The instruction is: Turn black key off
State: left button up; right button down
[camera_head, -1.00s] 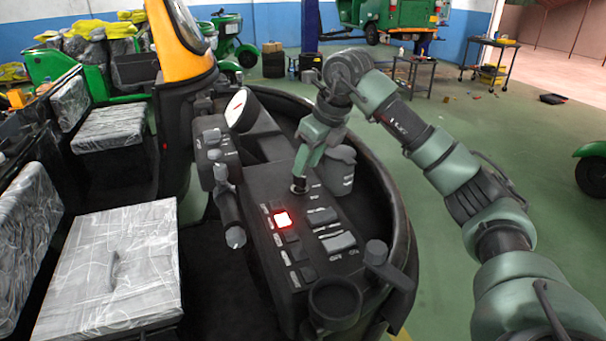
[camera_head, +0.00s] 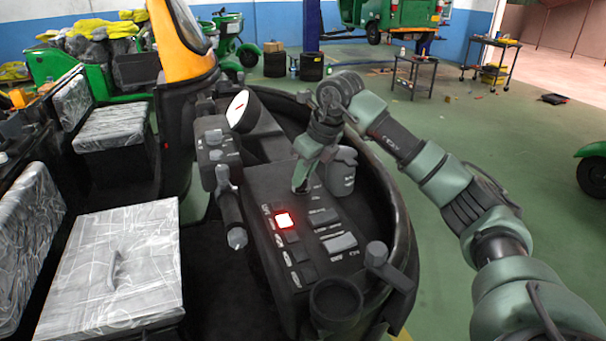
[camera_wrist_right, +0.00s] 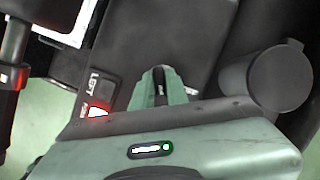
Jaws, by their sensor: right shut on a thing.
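The black key is mostly hidden by my right gripper (camera_head: 300,189) on the rickshaw's dark control panel (camera_head: 283,258). My right gripper points down at the upper part of this panel, its fingers close together. In the right wrist view the gripper (camera_wrist_right: 161,76) shows two green fingers closed around a dark, narrow piece, the black key (camera_wrist_right: 160,88). The key's turned position cannot be read. A lit red switch (camera_head: 284,220) sits just below the gripper. My left gripper is not in view.
A grey lidded container (camera_head: 342,171) stands close to the right of my gripper. A handlebar grip (camera_head: 230,212) is at left of the panel. A round cup holder (camera_head: 335,303) and a lever knob (camera_head: 377,254) are at its near end.

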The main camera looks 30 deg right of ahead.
jog(key=n+p, duration=0.1)
jog(key=n+y+p, duration=0.1)
jog(key=shift+d+r+n, duration=0.15)
jog(key=shift+r+n, duration=0.05)
jog(key=shift+n, duration=0.2)
jog(key=n+g+y+p, duration=0.1)
jog(key=n+p, duration=0.1)
jog(key=n, duration=0.1)
jog(key=shift+w+n, duration=0.1)
jog(key=shift+n, duration=0.2)
jog(key=n+g+p, duration=0.1)
jog(key=n, duration=0.1)
jog(key=shift+w+n+y, duration=0.1)
jog(key=shift+n+y, duration=0.2)
jog(key=shift+y, duration=0.1)
jog(key=shift+f+n+g+p, duration=0.1)
jog(key=shift+n+g+p, duration=0.5)
jog(key=shift+n, duration=0.8)
jog(key=c, duration=1.4)
grip_release()
jog(key=shift+d, duration=0.1)
